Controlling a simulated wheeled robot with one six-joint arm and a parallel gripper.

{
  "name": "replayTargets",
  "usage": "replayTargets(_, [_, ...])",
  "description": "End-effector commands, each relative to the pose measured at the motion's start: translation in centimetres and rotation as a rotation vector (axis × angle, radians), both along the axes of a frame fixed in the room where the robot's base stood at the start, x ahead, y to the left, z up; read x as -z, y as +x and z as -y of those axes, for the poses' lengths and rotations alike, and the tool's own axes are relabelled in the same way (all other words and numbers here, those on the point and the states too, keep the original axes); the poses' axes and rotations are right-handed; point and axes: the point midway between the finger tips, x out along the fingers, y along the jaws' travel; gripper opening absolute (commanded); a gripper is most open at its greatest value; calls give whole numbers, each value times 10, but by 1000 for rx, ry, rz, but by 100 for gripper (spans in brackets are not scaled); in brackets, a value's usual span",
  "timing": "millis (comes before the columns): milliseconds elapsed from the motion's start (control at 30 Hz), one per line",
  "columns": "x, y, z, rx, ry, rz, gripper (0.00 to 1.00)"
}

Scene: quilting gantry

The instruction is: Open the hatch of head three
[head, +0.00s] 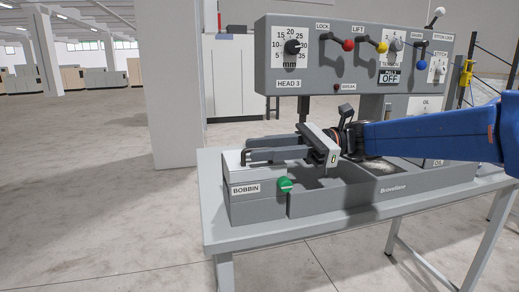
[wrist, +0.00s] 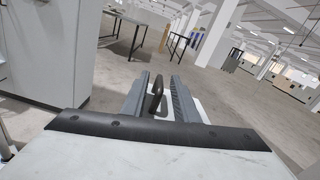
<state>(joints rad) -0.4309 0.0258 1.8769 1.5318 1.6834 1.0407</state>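The head three unit has a grey control panel (head: 345,84) marked HEAD 3. Below it, at the left end of the machine bed, is a grey box marked BOBBIN (head: 262,206) with a pale lid (head: 235,168), which looks shut. A green knob (head: 285,184) is on the box's front right. My gripper (head: 244,157) reaches left, low over the lid, its two fingers apart. In the wrist view my gripper (wrist: 158,98) shows a dark upright handle (wrist: 156,96) between the fingers, with gaps beside it; contact cannot be told.
The panel above carries a dial (head: 292,47), red (head: 348,45), yellow (head: 382,47) and blue (head: 421,65) knobs. The unit stands on a grey table (head: 218,229). A pillar (head: 168,85) stands behind left. The floor at left is clear.

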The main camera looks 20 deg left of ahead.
Motion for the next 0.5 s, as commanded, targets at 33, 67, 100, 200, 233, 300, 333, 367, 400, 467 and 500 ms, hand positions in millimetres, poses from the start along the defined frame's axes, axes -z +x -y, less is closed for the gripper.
replayTargets(33, [0, -2, -3, -1, 0, 0, 27])
replayTargets(67, [0, -3, -4, -1, 0, 0, 27])
replayTargets(100, [0, -4, -6, -1, 0, 0, 27])
replayTargets(200, [0, -5, -8, 0, 0, 0, 27])
replayTargets(233, [0, -5, -8, 0, 0, 0, 27])
replayTargets(300, [0, -5, -8, 0, 0, 0, 27])
replayTargets(333, [0, -5, -8, 0, 0, 0, 27])
replayTargets(367, [0, -5, -8, 0, 0, 0, 27])
replayTargets(400, [0, -5, -8, 0, 0, 0, 27])
replayTargets(467, [0, -5, -8, 0, 0, 0, 22])
replayTargets(500, [0, -5, -8, 0, 0, 0, 13])
